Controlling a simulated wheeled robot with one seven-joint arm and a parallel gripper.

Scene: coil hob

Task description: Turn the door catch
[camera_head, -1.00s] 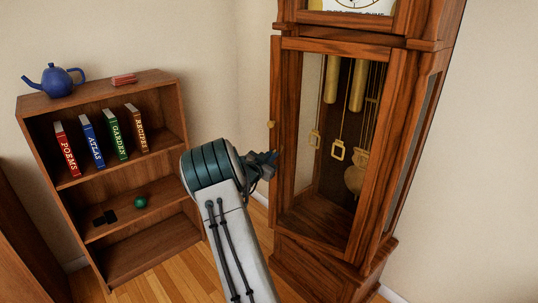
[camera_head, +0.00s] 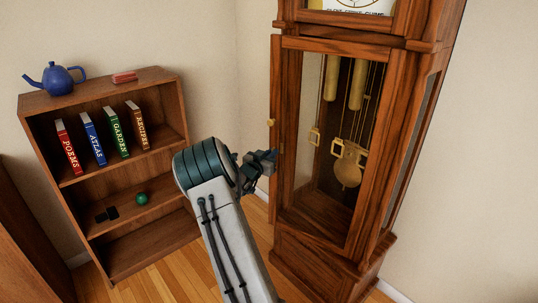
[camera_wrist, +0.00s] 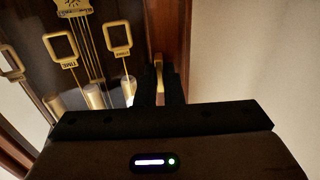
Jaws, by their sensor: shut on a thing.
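The tall wooden clock case has a glazed door (camera_head: 285,90) with a dark frame. My gripper (camera_head: 270,158) is at the left edge of this door, below a small round brass knob (camera_head: 271,122). In the wrist view, the two dark fingers of my gripper (camera_wrist: 159,88) are closed around a narrow brass piece, the door catch (camera_wrist: 158,66). The catch stands lengthwise between the fingers against the wooden door frame (camera_wrist: 174,45). In the head view my gripper hides the catch. The door looks closed.
Behind the glass hang brass weights (camera_head: 357,85) and a round pendulum (camera_head: 347,172). A bookshelf (camera_head: 150,195) stands at the left with several books, a blue teapot (camera_head: 55,79) and a green ball (camera_head: 142,199). Bare wall lies right of the clock.

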